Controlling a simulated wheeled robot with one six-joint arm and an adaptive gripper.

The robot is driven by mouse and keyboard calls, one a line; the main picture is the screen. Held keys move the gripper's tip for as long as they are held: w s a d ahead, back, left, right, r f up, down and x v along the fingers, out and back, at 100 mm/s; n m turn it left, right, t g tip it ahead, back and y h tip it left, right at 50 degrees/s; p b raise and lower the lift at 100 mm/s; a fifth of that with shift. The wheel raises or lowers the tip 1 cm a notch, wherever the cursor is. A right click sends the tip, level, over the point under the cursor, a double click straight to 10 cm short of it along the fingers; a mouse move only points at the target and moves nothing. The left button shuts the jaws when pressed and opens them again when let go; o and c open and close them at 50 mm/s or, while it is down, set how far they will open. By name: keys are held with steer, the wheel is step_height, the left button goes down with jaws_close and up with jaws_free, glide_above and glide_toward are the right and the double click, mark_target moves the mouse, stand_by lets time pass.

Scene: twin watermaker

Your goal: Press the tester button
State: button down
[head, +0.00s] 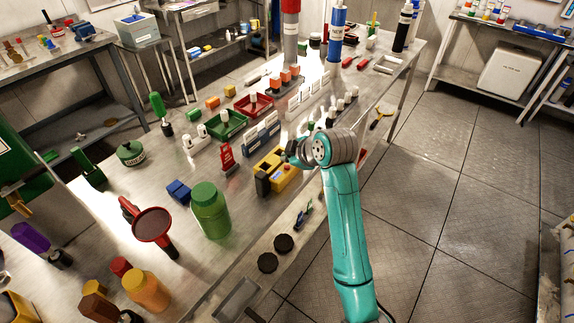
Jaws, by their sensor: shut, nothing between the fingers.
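A yellow box (281,180) with a black block at its left end stands near the right edge of the metal table in the head view; it looks like the tester. A small reddish spot shows on its top, perhaps the button, but it is too small to be sure. My gripper (293,152) is at the end of the teal arm, just above and behind the box's right end. It is small, dark and partly hidden by my wrist; it looks shut and empty. I cannot tell whether it touches the box.
A red tool (227,158) stands left of the box, and a blue rack (262,135) stands behind it. A green jar (210,210) and a red round-headed object (153,225) stand nearer. A lower shelf edge holds black discs (283,243).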

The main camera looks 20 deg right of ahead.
mark_target(288, 167)
step_height(288, 167, up, 6)
stand_by(0.9)
stand_by(0.4)
